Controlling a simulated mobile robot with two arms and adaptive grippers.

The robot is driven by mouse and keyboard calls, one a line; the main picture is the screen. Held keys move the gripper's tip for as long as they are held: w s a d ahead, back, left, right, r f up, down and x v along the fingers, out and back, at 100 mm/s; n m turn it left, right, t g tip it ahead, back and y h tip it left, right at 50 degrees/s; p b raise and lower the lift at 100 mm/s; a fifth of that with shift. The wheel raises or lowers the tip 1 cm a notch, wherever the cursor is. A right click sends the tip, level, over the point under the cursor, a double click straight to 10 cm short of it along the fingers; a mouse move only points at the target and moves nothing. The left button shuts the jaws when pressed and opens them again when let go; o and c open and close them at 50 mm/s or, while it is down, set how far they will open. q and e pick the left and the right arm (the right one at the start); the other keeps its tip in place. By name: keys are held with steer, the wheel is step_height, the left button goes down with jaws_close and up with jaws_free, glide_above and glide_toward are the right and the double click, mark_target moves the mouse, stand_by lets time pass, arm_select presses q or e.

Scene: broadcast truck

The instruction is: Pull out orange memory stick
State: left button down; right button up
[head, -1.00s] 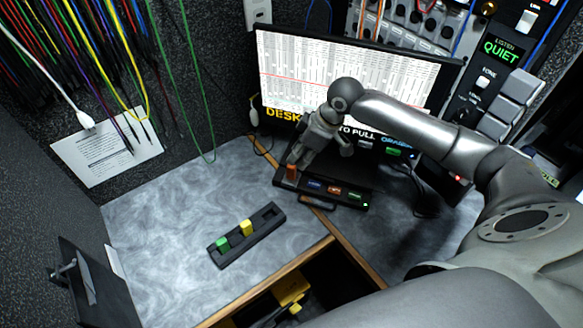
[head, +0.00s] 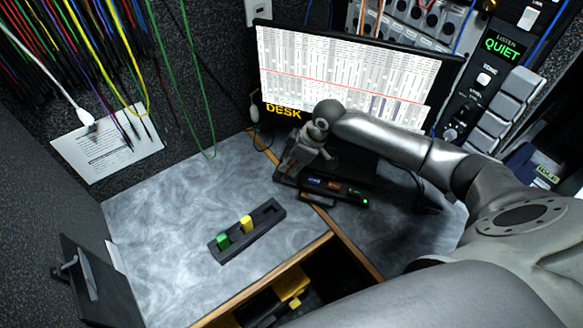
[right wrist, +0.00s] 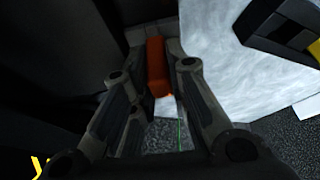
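A black card reader (head: 340,193) stands at the back of the desk, below the monitor. Blue, red and green sticks sit in its front slots. My right gripper (head: 292,172) is down at the reader's left end and hides the orange memory stick in the head view. In the right wrist view the orange memory stick (right wrist: 157,68) lies between the fingertips of my right gripper (right wrist: 156,50), which appear closed against its sides. Whether its lower end is in the slot cannot be seen. My left gripper is not in view.
The monitor (head: 350,80) stands close behind my right arm. Hanging cables are at the upper left. The desk's left part is clear.

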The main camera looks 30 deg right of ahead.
steer(key=shift+c, duration=0.7)
steer(key=shift+r, duration=0.1)
